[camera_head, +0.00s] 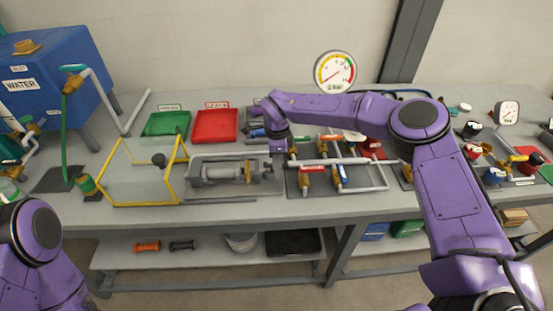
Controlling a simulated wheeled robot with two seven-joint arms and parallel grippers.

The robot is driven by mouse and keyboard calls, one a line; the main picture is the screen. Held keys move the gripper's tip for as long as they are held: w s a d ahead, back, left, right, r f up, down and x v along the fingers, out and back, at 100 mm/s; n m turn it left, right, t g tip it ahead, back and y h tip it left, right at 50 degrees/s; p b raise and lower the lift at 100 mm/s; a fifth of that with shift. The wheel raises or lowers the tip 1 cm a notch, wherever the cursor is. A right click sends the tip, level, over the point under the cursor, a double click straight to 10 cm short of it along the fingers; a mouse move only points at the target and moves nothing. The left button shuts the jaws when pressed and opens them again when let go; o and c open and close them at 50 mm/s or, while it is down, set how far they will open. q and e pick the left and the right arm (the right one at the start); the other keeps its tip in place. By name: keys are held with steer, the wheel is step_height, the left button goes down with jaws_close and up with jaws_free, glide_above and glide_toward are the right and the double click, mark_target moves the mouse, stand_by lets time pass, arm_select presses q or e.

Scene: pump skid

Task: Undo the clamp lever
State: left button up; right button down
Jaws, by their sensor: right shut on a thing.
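The grey pump unit (222,173) lies on its plate on the bench, with a brass-coloured part near its right end. My right gripper (277,149) reaches down at the right end of this unit, beside the valve panel. It is shut on a small part that looks like the clamp lever, mostly hidden by the gripper. I cannot make out the lever's angle. My left arm shows at the lower left, but its gripper is out of view.
A yellow-framed clear guard (112,172) stands left of the pump. The valve panel (378,188) with pipes and several valves is close on the right. Green (165,123) and red (214,125) trays lie behind. A pressure gauge (335,72) stands at the back.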

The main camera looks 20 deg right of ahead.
steer(key=shift+w+r, duration=0.1)
steer(key=shift+r, duration=0.05)
steer(key=c, duration=1.3)
jaws_free()
steer(key=shift+r, duration=0.25)
step_height(320, 180, up, 10)
steer(key=b, duration=0.2)
steer(key=shift+b, duration=0.4)
